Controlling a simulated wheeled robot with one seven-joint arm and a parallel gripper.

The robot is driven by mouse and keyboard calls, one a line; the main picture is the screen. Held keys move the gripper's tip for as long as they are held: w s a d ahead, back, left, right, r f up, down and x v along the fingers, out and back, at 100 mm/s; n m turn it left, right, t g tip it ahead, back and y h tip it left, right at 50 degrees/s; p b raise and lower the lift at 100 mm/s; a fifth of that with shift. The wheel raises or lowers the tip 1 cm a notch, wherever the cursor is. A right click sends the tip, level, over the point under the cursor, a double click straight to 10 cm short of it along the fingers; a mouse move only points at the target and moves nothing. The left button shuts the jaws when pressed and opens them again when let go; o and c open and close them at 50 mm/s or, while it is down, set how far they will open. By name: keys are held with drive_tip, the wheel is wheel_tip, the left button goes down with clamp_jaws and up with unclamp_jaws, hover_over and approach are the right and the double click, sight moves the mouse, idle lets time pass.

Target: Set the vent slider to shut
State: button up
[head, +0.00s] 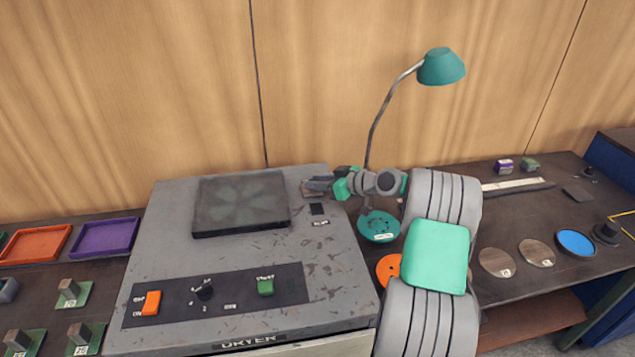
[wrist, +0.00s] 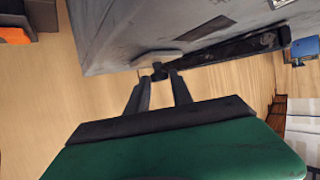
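The grey dryer (head: 330,270) stands at left centre in the head view. My gripper (head: 312,187) is at the far right corner of its top. In the wrist view, the two fingertips of my gripper (wrist: 159,74) sit on either side of a small dark knob (wrist: 158,70), which looks like the vent slider's handle. The knob stands out from a pale grey mount on the dryer. In the head view my gripper hides most of the slider, so its setting cannot be read.
The dryer's front panel has an orange switch (head: 152,303), a black knob (head: 205,293) and a green button (head: 265,286). A raised dark plate (head: 240,203) lies on top. A teal lamp (head: 441,67) rises close behind my arm. Trays (head: 105,237) lie at left.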

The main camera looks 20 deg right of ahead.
clamp_jaws()
idle(1.0)
